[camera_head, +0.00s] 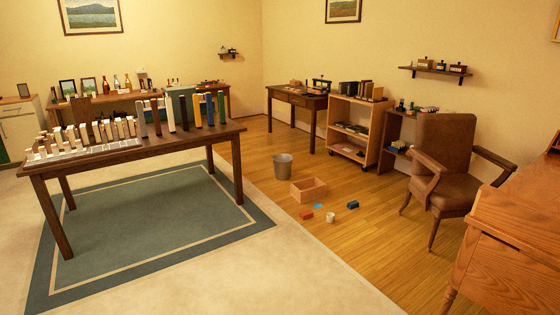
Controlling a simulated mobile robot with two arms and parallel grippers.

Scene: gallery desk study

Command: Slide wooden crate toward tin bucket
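The wooden crate (309,194) is a small, open-topped, light brown box. It sits on the wooden floor in the middle of the room. The tin bucket (283,167) is a grey, round pail standing upright on the floor. It is just behind the crate and to its left, with a small gap of floor seeming to separate them. Neither of my grippers shows in the head view, and nothing is touching the crate from my side.
A red block (306,215), a blue block (353,205) and a white cup (330,217) lie in front of the crate. A long table (150,147) stands left, a brown armchair (440,165) right. Pale floor (330,280) in the foreground is clear.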

